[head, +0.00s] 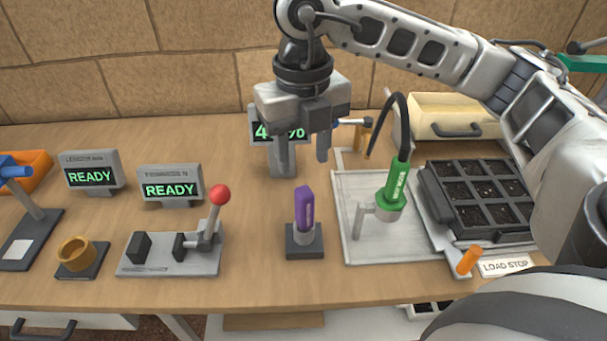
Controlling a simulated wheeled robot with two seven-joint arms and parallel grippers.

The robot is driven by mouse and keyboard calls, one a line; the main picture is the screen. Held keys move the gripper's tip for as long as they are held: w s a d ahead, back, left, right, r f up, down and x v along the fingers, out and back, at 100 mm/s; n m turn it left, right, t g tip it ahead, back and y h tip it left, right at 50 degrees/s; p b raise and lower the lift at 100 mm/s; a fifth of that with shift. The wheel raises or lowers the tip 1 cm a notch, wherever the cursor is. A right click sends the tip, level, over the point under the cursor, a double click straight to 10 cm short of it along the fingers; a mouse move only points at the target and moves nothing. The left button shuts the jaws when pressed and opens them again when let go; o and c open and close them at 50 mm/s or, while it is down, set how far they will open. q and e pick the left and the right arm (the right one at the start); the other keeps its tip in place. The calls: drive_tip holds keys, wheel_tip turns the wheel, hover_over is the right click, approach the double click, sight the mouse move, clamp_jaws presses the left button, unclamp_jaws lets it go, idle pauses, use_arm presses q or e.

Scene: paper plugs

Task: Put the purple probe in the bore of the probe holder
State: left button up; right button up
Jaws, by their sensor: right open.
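The purple probe (304,208) stands upright in a short grey collar on a dark square base (305,252), near the front middle of the table. A green probe (396,185) with a black cable sits slightly tilted in a grey ring holder (385,211) on the pale tray to the right. I cannot tell for certain which holder is the probe holder. The ring's bore is hidden by the green probe. My right gripper (304,166) points down, open and empty, above and apart from the purple probe. My left gripper is not in view.
A red-knobbed lever unit (172,253) and a brass cup (76,253) stand to the left. Two READY displays (170,187) stand behind them; another display (262,131) is partly behind my gripper. A black cell tray (484,198) lies right. Table around the purple probe is clear.

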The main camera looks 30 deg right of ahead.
wheel_tip(320, 180, up, 6)
drive_tip(key=shift+f, duration=0.15)
idle(0.6)
